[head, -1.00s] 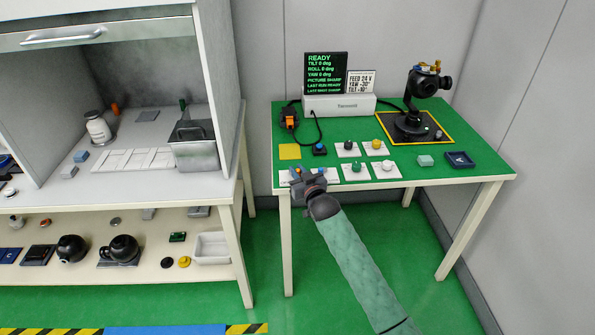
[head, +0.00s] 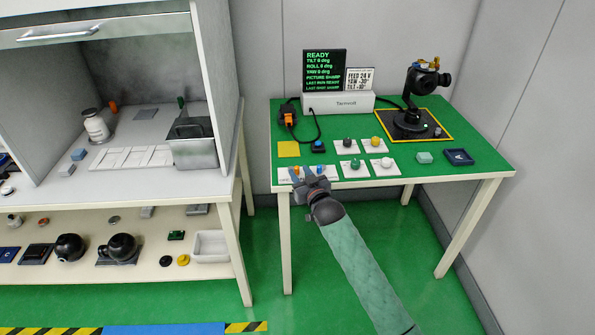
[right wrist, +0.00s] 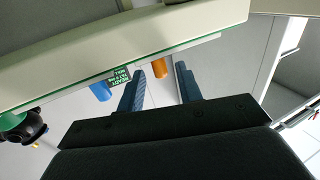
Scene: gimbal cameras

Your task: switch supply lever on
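A white panel (head: 284,175) lies at the front left edge of the green table in the head view. A short orange lever (head: 296,170) and a blue one stand on it, partly hidden by my right gripper (head: 310,177). I cannot tell from a label which is the supply lever. In the right wrist view the orange lever (right wrist: 160,68) shows beyond the gap between the fingertips of my right gripper (right wrist: 157,78). The blue lever (right wrist: 100,91) is left of the fingers. The right fingers are apart with nothing held. My left gripper is not in view.
The green table (head: 480,172) also carries white plates with knobs, such as the yellow knob (head: 376,141). Behind them stand a white supply box (head: 337,104), a black status screen (head: 324,70) and a camera gimbal (head: 411,120). A grey-white bench (head: 100,185) stands left.

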